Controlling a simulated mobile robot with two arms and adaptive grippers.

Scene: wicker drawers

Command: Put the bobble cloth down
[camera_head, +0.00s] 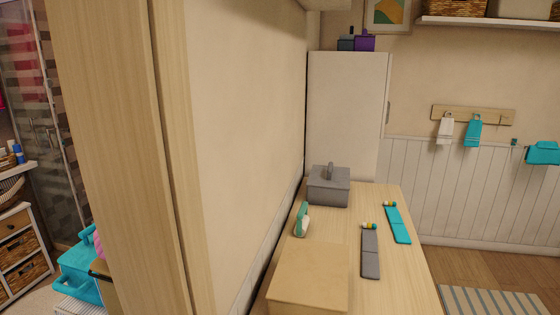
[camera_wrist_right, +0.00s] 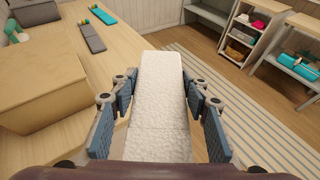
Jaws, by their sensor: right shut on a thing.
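The bobble cloth (camera_wrist_right: 160,118) is a long, white, bumpy-textured folded piece in the right wrist view. My right gripper (camera_wrist_right: 160,85) is shut on it, with blue finger pads on both sides. The cloth stretches forward beyond the fingers, beside the right edge of the wooden table (camera_wrist_right: 118,40) and over the floor in the picture. Its height above the floor cannot be told. The head view shows neither the cloth nor my grippers. My left gripper is in neither view.
In the head view the table (camera_head: 395,285) bears a wooden box (camera_head: 308,280), a grey lidded box (camera_head: 328,187), and grey (camera_head: 370,252) and teal (camera_head: 398,225) strips. A wall end (camera_head: 125,150) stands at left. Shelving (camera_wrist_right: 250,35) and striped rug (camera_wrist_right: 235,105) lie right.

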